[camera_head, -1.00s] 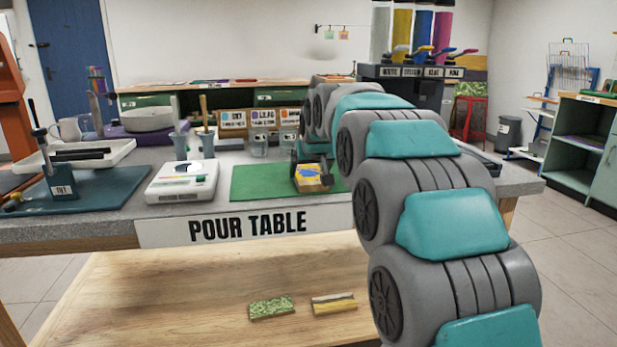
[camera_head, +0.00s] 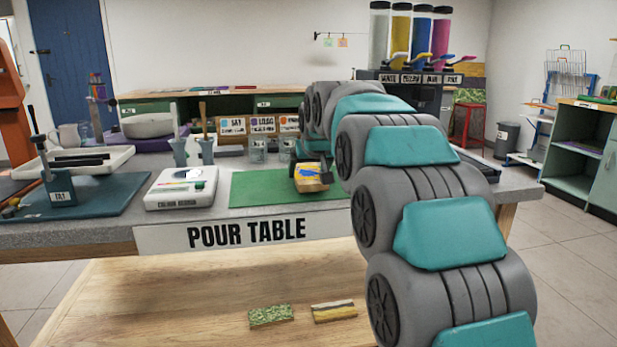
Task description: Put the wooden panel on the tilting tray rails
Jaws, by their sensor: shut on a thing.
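A small wooden panel (camera_head: 310,181) with blue and yellow paint on its face is at the end of my arm, over the green mat (camera_head: 262,190). My gripper (camera_head: 318,164) is shut on it; the fingers are mostly hidden by the arm and the panel. I cannot tell exactly how high the panel is above the mat. The tilting tray (camera_head: 110,154) is pale, with dark rails (camera_head: 80,160) across it. It stands at the left on a teal base with a post labelled "TILT", well to the left of my gripper.
A white colour-reading device (camera_head: 181,190) lies between tray and mat. Cups with sticks (camera_head: 193,150) and glass jars (camera_head: 257,150) stand behind. Two patterned pieces, one green (camera_head: 271,316) and one yellow-brown (camera_head: 334,311), lie on the lower wooden shelf (camera_head: 200,290).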

